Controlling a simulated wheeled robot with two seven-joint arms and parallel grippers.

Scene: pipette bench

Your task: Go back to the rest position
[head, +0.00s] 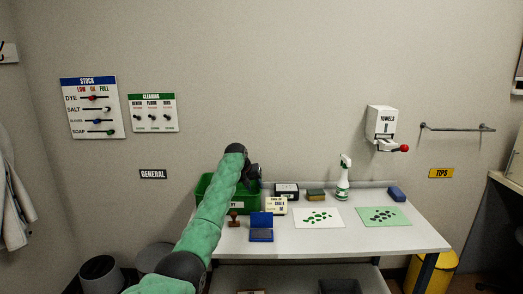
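My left arm, in a green sleeve, rises from the bottom of the head view and reaches over the left part of the white bench (340,242). My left gripper (254,173) is at its far end, small and dark, in front of or above a green bin (205,188). Its fingers are too small and dark to show whether they are open or shut, and I see nothing clearly held. The arm hides much of the bin. My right gripper is not in view.
On the bench are a stamp (234,216), a blue ink pad (261,222), a spray bottle (343,182), a sponge (316,195) and two spotted sheets (331,225). A towel dispenser (381,121) hangs on the wall. A yellow bin (446,262) stands at right. The bench's front right is clear.

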